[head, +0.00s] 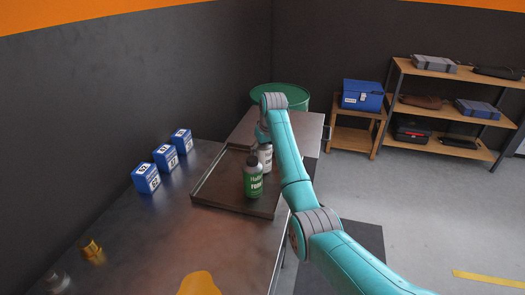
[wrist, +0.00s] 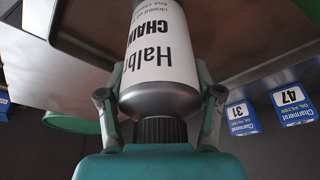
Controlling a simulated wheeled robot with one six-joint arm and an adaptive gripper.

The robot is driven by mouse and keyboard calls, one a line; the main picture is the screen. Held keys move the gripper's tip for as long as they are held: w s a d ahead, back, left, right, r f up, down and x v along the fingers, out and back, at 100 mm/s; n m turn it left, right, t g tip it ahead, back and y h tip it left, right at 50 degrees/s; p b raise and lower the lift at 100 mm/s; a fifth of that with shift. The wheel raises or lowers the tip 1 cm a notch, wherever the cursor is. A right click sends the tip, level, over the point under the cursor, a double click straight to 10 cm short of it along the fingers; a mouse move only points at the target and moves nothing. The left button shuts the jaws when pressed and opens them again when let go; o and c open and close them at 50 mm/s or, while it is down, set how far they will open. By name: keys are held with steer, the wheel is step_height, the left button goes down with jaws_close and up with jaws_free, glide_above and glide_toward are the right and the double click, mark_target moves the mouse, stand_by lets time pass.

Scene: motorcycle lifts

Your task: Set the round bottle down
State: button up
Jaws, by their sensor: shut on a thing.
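My gripper (wrist: 160,97) is shut on the round bottle (wrist: 162,55), a grey-white bottle with a black cap and a white label reading "Halb… CHAIN". The fingers press both sides near its cap end. In the head view the bottle (head: 265,154) looks upright, over or in the far part of a shallow brown tray (head: 208,180), partly hidden by my arm. I cannot tell whether its base touches the tray. A green bottle (head: 253,180) with a dark cap stands in the tray just in front of it.
The tray lies on a metal bench (head: 190,235). Several blue oil filter boxes (head: 166,158) stand left of it. A brass-coloured part (head: 92,252) and a yellow item (head: 199,284) lie nearer. A green drum (head: 295,97) is behind the bench. The tray's left part looks clear.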

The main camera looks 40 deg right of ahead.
steer(key=o, duration=1.5)
steer(key=v, duration=1.2)
